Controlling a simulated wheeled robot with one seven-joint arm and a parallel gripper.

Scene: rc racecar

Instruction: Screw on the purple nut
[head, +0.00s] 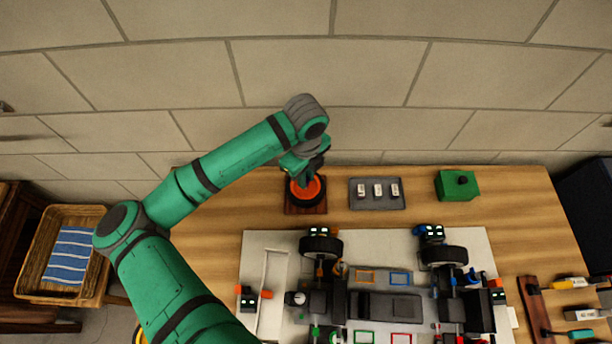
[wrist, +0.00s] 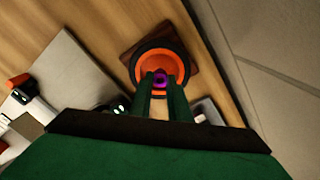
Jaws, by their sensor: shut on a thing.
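The purple nut (wrist: 160,76) shows between my fingertips in the wrist view. My gripper (wrist: 161,88) is shut on it, over the middle of a wheel (wrist: 148,63) with an orange hub and a black tyre. In the head view my gripper (head: 311,174) points down at the wheel (head: 307,193), and the nut cannot be made out. The wheel lies flat on a dark brown wooden block (head: 292,209). Whether the nut touches the wheel or what is under it, I cannot tell.
The car chassis (head: 385,305) with two mounted wheels sits on a pale board in front. A grey tray (head: 377,205) with three white pieces and a green box (head: 457,186) stand to the right. Tools (head: 572,312) lie at the right edge. The wall is close behind.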

